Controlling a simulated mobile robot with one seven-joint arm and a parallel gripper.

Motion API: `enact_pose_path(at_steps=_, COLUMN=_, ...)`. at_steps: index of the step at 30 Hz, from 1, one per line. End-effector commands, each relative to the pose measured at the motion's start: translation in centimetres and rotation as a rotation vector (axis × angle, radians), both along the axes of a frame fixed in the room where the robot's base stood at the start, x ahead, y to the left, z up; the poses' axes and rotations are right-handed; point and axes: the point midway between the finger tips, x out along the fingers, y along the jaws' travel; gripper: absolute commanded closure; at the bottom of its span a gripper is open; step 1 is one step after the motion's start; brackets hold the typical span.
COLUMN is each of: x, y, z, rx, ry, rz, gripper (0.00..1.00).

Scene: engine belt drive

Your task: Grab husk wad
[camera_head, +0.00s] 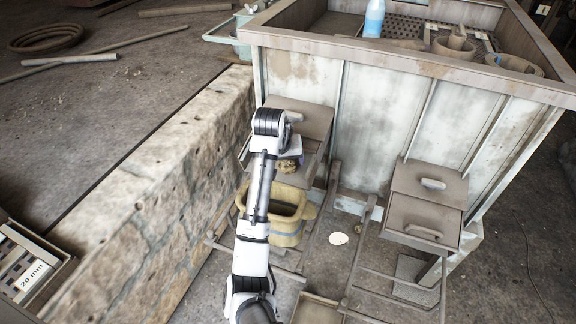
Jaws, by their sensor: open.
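A small brownish clump (287,165), which looks like the husk wad, shows at the mouth of the left open-fronted chute (308,117) on the machine's wall. My gripper (291,153) is at the far end of my white arm, right at this chute and just above the clump. Its fingers are mostly hidden by the wrist and are small in view; it is open. I cannot tell whether the fingers touch the clump or stand around it.
A yellow tub (286,232) with a blue band stands below the chute, partly behind my arm. A stone wall (160,185) runs along the left. Rails (352,262) and a right-hand chute box (425,208) stick out in front of the machine (385,105). A pale disc (338,239) lies low between the rails.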

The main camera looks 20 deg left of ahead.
Motion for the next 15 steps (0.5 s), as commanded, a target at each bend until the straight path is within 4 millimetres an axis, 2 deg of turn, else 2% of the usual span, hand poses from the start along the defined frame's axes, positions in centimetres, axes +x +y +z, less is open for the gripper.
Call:
enact_pose_path(at_steps=5, x=0.9, y=0.2, z=-1.5, rx=-0.001, ry=0.003, rz=0.002, gripper=0.28)
enact_pose_path(at_steps=9, x=1.8, y=0.2, z=-3.5, rx=-0.001, ry=0.003, rz=0.001, gripper=0.28)
enact_pose_path(at_steps=15, x=2.4, y=0.2, z=-4.7, rx=0.000, ry=-0.001, rz=0.000, gripper=0.28)
